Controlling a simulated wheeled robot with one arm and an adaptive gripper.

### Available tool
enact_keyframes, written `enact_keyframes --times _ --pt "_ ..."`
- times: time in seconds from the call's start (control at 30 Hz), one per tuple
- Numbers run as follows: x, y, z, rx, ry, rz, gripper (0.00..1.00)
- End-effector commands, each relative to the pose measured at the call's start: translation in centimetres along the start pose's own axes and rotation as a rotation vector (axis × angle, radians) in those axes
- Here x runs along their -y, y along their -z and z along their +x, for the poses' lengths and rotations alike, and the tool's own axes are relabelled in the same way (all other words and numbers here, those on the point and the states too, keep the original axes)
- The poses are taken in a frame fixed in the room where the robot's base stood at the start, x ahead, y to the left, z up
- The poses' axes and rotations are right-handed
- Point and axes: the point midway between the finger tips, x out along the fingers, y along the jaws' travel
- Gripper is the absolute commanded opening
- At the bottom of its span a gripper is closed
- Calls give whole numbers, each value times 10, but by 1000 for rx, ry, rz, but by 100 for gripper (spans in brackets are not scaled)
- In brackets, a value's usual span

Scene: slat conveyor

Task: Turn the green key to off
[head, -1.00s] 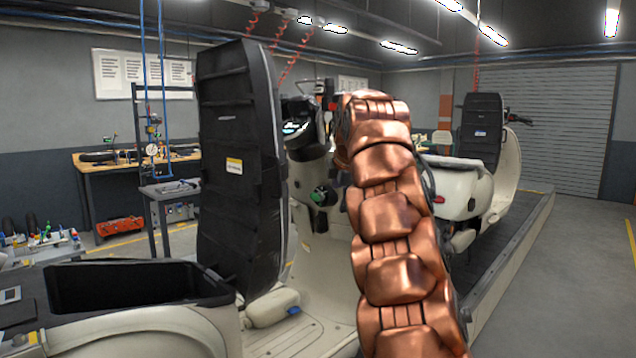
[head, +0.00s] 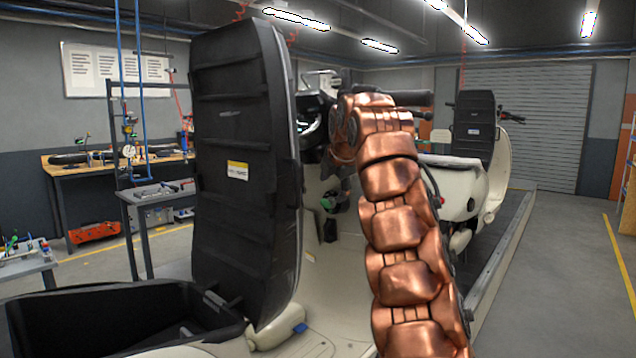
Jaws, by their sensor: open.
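The green key (head: 327,203) sits in a dark switch on the cream inner panel of the near scooter (head: 318,255), just left of my copper arm. It is small here, and its exact turn angle cannot be made out. My gripper (head: 333,172) is a dark shape at the arm's bent end, above the key and apart from it in the picture. It is partly hidden by the arm and dark against the scooter's front. It is open, with nothing seen in it.
The raised black seat (head: 238,170) stands upright left of the key, over an open storage bin (head: 110,310). A handlebar grip (head: 410,98) sticks out behind the arm's top. Another scooter (head: 485,180) stands farther along the conveyor (head: 495,262). Floor at right is clear.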

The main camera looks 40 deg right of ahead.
Motion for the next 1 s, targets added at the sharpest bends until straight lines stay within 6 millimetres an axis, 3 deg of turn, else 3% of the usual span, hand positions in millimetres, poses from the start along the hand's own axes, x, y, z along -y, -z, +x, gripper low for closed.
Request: enact_keyframes --times 0.27,0.8,1.0 --pt "-2 2 10 -3 -1 -5 64" --pt "-1 1 72 -1 1 -3 64" --pt "0 0 78 0 0 -2 64"
